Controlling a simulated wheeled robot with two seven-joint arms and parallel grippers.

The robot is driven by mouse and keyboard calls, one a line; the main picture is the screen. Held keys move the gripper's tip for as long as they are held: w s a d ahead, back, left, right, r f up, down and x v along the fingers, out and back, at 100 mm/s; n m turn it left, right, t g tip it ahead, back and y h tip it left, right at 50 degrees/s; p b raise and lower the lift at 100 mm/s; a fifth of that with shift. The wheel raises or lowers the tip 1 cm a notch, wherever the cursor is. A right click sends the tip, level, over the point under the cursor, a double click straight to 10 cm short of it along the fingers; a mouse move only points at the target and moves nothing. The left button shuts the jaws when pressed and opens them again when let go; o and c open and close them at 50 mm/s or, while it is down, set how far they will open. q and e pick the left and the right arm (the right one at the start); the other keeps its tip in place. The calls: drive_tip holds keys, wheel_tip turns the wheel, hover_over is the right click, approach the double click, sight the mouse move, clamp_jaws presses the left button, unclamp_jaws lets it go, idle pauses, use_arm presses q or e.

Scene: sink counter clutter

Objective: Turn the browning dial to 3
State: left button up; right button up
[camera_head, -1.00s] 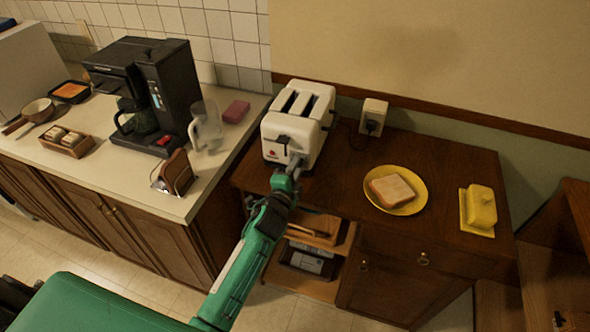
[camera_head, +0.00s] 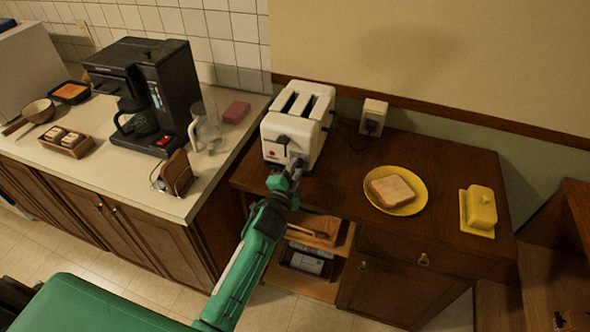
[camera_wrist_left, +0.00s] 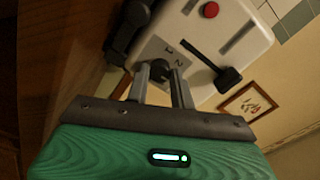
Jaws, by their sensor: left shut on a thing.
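The white two-slot toaster (camera_head: 290,137) stands at the left end of the wooden cabinet top. Its front shows close in the left wrist view (camera_wrist_left: 185,28), with a black lever (camera_wrist_left: 228,79), a red button (camera_wrist_left: 210,10) and a grey plate marked with 1 and 2. My left gripper (camera_head: 295,165) is at the toaster's front. In the left wrist view its two fingers (camera_wrist_left: 163,82) are shut on the dark browning dial (camera_wrist_left: 159,69), one on each side. The fingers partly hide the dial, and I cannot read its setting. My right gripper is not in view.
A yellow plate (camera_head: 420,203) with a slice of bread (camera_head: 391,191) and a yellow butter dish (camera_head: 481,208) are to the toaster's right. The toast rack (camera_head: 177,173), glass jug (camera_head: 206,130) and coffee maker (camera_head: 168,85) stand on the left counter. A wall outlet (camera_head: 374,112) is behind.

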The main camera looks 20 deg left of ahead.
use_arm(q)
drive_tip(key=o, duration=1)
drive_tip(key=shift+s+f, duration=0.15)
drive_tip(key=shift+s, duration=0.35)
drive_tip(key=s+b, duration=0.3)
drive_tip(key=s, duration=1)
drive_tip(key=shift+a, duration=0.25)
drive_tip(key=shift+w, duration=0.1)
